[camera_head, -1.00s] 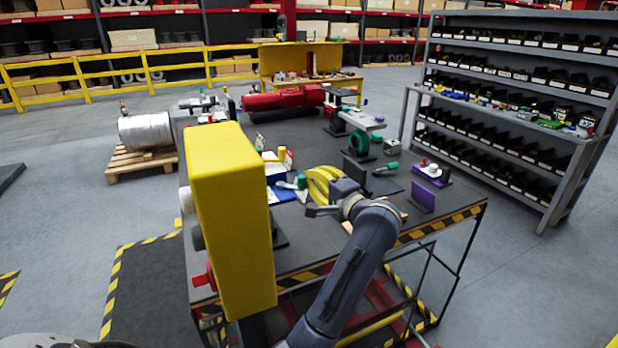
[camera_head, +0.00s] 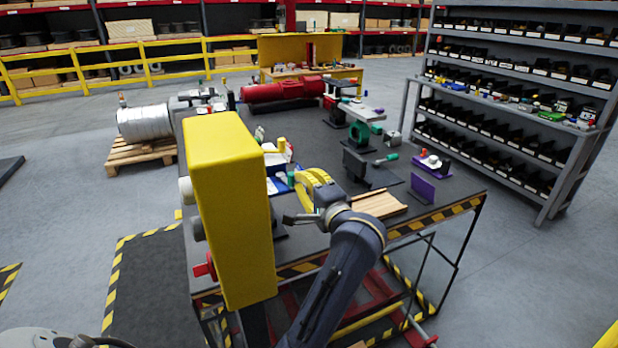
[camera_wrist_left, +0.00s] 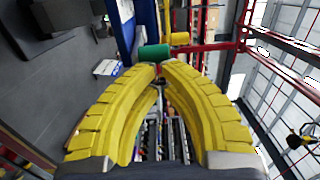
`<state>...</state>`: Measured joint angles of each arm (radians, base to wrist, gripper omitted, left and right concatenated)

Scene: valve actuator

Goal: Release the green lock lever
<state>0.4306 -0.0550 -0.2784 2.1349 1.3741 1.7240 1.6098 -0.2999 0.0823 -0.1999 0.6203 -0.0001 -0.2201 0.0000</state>
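A green cylindrical piece (camera_wrist_left: 154,53) lies just beyond my left fingertips in the wrist view. I cannot tell for certain that it is the lock lever. In the head view a small green piece (camera_head: 291,179) shows just left of my left gripper's yellow fingers. My left gripper (camera_wrist_left: 161,67) has its curved yellow fingers brought together at the tips, with only a narrow gap and nothing clearly held. In the head view this gripper (camera_head: 303,180) is above the bench, right of a tall yellow box (camera_head: 230,210). My right gripper is not in view.
The dark bench (camera_head: 300,132) carries a red cylinder (camera_head: 283,89), a green ring (camera_head: 359,133), a dark upright plate (camera_head: 355,164), a purple plate (camera_head: 422,190) and a wooden tray (camera_head: 379,204). The yellow box stands close on the left. A shelf rack (camera_head: 520,100) stands at right.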

